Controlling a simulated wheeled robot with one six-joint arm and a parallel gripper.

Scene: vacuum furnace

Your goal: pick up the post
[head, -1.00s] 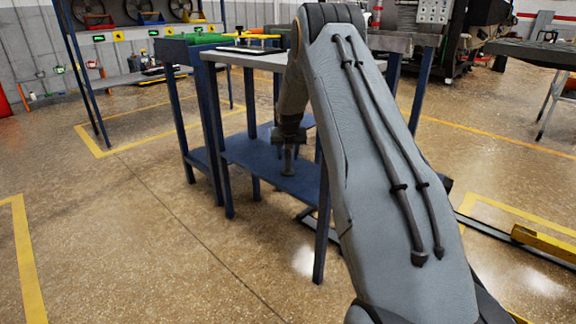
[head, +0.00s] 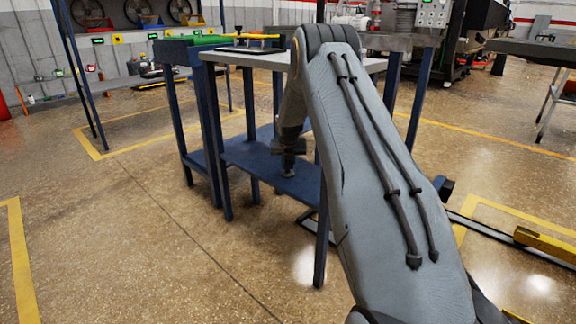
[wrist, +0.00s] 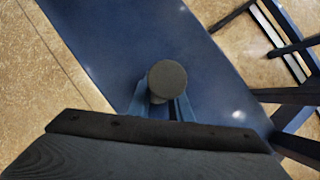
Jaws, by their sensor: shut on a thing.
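The post (head: 288,166) is a small grey upright cylinder standing on the blue lower shelf (head: 245,158) of the workbench in the head view. My gripper (head: 288,152) is low over the shelf, around the upper part of the post. In the wrist view, the post's round dark grey top (wrist: 167,80) shows between the two bluish fingers of my gripper (wrist: 162,104). The fingers are shut on the post, one on each side. The post's lower part is hidden beneath its top in the wrist view. It looks upright, and I see no gap beneath it.
The workbench's grey top (head: 262,60) lies above the shelf, and blue legs (head: 321,230) stand around it. Dark legs and rails (wrist: 295,95) show at right in the wrist view. The shelf around the post looks bare. Open floor (head: 130,230) lies to the left.

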